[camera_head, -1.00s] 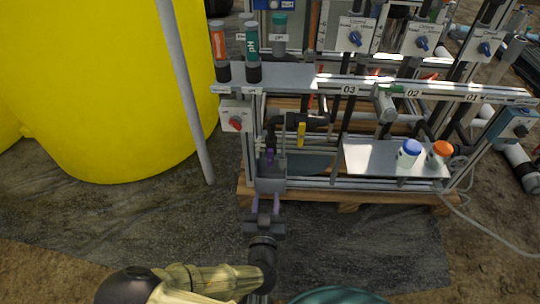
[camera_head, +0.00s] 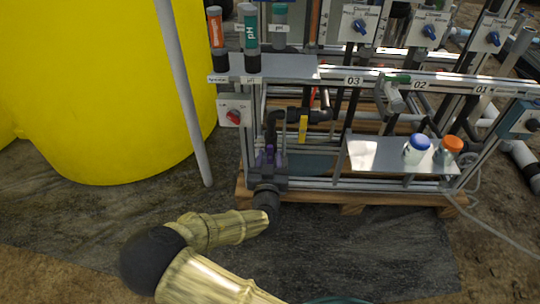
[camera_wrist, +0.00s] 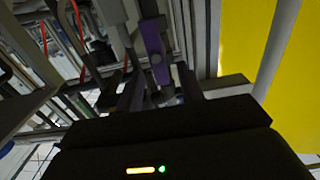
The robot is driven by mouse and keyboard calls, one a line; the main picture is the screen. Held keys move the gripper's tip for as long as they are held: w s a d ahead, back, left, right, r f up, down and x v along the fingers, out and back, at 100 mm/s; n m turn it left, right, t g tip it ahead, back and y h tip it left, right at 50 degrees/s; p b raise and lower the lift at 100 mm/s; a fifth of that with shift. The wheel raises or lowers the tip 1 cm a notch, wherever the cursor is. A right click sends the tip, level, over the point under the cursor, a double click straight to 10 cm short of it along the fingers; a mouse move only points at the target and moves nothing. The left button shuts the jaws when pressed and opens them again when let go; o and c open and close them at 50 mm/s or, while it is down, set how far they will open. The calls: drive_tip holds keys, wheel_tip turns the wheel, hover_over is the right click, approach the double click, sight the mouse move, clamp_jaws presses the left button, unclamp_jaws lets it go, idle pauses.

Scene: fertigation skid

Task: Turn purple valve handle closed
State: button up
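The purple valve handle (camera_wrist: 155,48) stands out in the wrist view, a narrow upright lever with a round bolt near its lower end. In the head view, the purple handle (camera_head: 269,157) is small, on the dark pipework at the skid's lower left, and partly hidden by my gripper. My gripper (camera_head: 269,167) is right in front of it. In the wrist view, my gripper (camera_wrist: 162,88) has its fingers apart, one on each side of the handle's lower end. I cannot tell whether either finger touches it.
A black pipe with a yellow handle (camera_head: 303,129) is just right of the purple one. A box with a red knob (camera_head: 233,117) is at upper left. A grey pole (camera_head: 184,95) and a yellow tank (camera_head: 90,90) stand left. Blue and orange capped bottles (camera_head: 416,149) stand on a shelf.

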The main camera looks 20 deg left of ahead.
sight(270, 152)
drive_tip(key=shift+b+x, duration=0.4)
drive_tip(key=shift+x, duration=0.8)
drive_tip(key=shift+w+a, duration=0.1)
drive_tip(key=shift+w, duration=0.3)
clamp_jaws()
